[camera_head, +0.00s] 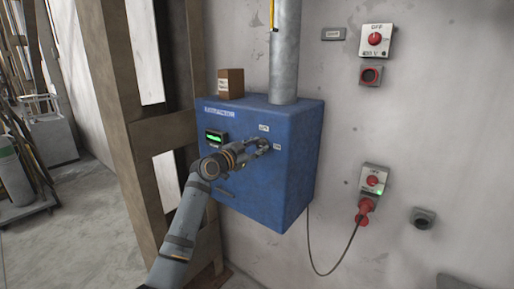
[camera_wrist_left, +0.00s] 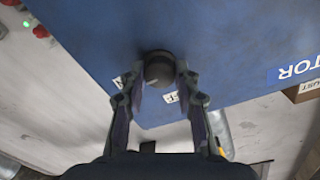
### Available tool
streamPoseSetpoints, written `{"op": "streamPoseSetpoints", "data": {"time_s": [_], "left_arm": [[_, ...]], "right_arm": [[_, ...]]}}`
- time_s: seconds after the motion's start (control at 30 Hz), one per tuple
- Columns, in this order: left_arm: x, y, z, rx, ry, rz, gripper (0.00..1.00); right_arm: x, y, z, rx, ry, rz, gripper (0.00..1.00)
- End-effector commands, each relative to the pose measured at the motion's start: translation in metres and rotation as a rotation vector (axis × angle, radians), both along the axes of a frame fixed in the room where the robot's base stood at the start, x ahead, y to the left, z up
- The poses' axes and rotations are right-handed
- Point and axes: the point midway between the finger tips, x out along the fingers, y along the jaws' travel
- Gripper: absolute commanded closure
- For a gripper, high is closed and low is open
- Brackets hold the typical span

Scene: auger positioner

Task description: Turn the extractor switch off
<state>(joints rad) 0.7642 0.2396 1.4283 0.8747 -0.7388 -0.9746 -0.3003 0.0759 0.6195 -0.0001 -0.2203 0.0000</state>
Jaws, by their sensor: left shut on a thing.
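The extractor box (camera_head: 265,195) is a blue cabinet on the wall with a small green-lit display (camera_head: 214,137). Its switch is a dark round knob on the front face, clear in the left wrist view (camera_wrist_left: 159,68), with small white labels around it. My left gripper (camera_head: 263,146) reaches the box front from the lower left. In the left wrist view its fingertips (camera_wrist_left: 158,82) are closed on both sides of the knob. The fingers partly cover the labels, and I cannot read which position the knob points to. My right gripper is not in view.
A grey pipe (camera_head: 285,50) and a small brown box (camera_head: 230,83) are on top of the cabinet. Red switches (camera_head: 375,39) and a red plug (camera_head: 364,207) with a hanging cable are on the wall to the right. A wooden post (camera_head: 125,110) stands at left.

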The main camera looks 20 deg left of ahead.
Motion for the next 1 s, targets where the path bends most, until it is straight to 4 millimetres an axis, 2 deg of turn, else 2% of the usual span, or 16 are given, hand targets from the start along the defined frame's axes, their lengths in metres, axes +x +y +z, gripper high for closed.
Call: {"op": "streamPoseSetpoints", "data": {"time_s": [0.27,0.63,1.0], "left_arm": [[0.0,0.0003,-0.0028,-0.129,0.051,0.0,1.0],[-0.0001,-0.0002,-0.0029,-0.449,0.168,0.0,1.0],[-0.0001,-0.0005,-0.0024,-0.779,0.289,0.001,1.0]], "right_arm": [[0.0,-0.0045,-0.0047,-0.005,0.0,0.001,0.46],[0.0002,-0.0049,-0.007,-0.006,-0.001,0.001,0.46],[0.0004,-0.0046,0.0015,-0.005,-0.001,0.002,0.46]]}}
